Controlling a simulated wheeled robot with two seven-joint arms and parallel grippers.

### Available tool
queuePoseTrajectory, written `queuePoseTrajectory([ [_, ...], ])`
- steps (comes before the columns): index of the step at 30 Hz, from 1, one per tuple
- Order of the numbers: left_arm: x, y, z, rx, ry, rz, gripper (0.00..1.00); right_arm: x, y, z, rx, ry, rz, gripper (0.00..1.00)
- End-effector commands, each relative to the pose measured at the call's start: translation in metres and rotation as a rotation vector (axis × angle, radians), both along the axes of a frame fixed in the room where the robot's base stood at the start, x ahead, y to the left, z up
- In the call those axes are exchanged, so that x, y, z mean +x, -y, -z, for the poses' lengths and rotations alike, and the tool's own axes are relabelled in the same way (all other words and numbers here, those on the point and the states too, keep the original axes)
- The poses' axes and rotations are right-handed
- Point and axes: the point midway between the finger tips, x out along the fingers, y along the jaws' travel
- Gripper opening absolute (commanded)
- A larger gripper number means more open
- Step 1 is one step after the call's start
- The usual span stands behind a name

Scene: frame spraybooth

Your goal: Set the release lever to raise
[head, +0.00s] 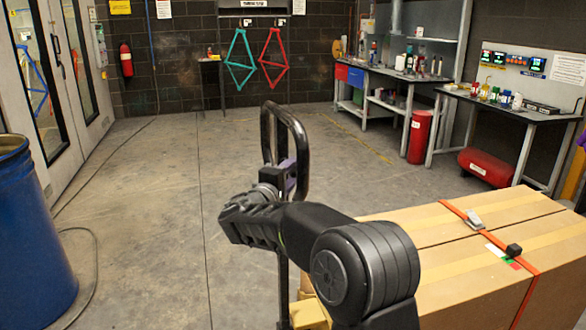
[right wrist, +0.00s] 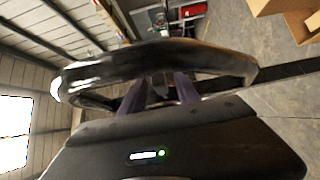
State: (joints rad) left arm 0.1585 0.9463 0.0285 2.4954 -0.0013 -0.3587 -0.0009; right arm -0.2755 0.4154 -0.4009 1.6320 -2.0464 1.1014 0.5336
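A black loop handle (head: 298,140) stands upright on a dark post in front of me in the head view. In the right wrist view the loop (right wrist: 225,62) crosses close before my right gripper. My right gripper (head: 288,176) is at the loop's lower part, and its purple fingers show there. In the right wrist view the fingers (right wrist: 162,90) reach into the loop and stand apart. A small dark piece, possibly the release lever (right wrist: 159,86), shows between them. I cannot tell its setting or whether the fingers touch it. My left gripper is not in view.
Strapped cardboard boxes (head: 460,245) stand close at the right. A blue drum (head: 30,240) stands at the left, with a hose on the floor near it. Workbenches and a red cylinder (head: 419,137) line the right side. The middle floor is clear.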

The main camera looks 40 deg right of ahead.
Motion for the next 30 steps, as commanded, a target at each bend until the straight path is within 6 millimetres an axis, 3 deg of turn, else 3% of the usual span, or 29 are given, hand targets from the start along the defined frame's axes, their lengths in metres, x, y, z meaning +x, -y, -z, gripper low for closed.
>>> queuePoseTrajectory([
  [4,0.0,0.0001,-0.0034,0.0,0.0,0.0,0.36,0.0061,0.0101,-0.0003,0.0,0.0,0.0,0.38],
  [12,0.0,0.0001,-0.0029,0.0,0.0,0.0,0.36,0.0069,0.0112,0.0005,0.001,-0.001,-0.001,0.38],
  [26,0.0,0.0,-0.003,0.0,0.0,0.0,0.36,0.0068,0.0111,0.0004,0.001,-0.001,-0.001,0.01],
  [30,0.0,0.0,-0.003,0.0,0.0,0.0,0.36,0.0068,0.011,0.0004,0.001,-0.001,-0.001,0.0],
])
